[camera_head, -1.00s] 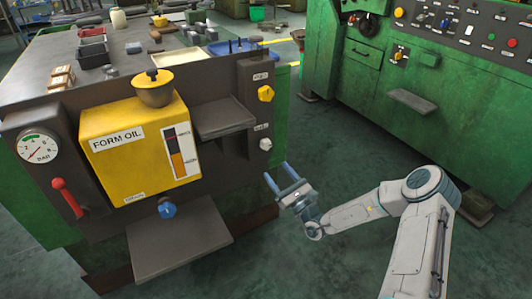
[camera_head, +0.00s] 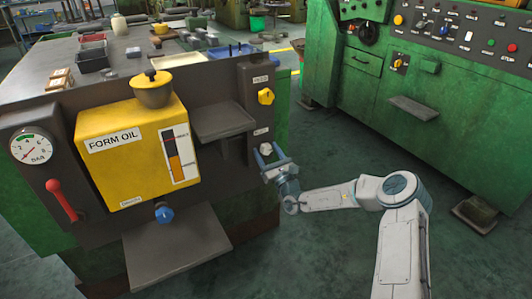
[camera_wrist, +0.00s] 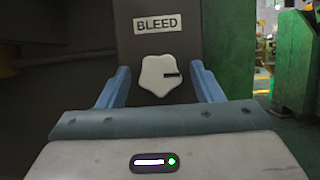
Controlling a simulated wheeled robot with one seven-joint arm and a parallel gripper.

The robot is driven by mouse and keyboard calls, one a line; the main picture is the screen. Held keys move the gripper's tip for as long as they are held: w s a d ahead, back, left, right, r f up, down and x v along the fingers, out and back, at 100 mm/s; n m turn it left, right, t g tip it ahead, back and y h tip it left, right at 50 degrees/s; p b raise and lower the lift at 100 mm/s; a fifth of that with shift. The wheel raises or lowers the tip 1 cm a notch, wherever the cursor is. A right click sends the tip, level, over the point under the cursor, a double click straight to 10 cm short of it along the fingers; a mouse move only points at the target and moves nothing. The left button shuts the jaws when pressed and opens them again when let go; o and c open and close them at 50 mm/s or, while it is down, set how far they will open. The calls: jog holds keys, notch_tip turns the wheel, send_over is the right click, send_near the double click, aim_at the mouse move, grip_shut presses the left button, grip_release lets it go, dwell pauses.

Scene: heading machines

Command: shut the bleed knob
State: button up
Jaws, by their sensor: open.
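The bleed knob (camera_wrist: 160,76) is a pale, lobed knob below a plate marked BLEED (camera_wrist: 158,22) in the wrist view. A dark slot mark on it points to the right. My gripper (camera_wrist: 158,88) is open, with one blue finger on each side of the knob in that view. In the head view my gripper (camera_head: 267,154) is at the right end of the machine front, close to the knob (camera_head: 266,148), which is partly hidden by the fingers. I cannot tell whether the fingers touch it.
A yellow knob (camera_head: 266,96) sits above on the same dark panel. A grey shelf (camera_head: 226,125) juts out to the left. The yellow FORM OIL tank (camera_head: 130,150), a blue knob (camera_head: 164,214) and a red lever (camera_head: 60,198) are further left. Open floor lies to the right.

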jog(key=shift+w+a+r, duration=0.25)
jog(key=shift+w, duration=0.15)
jog(key=c, duration=1)
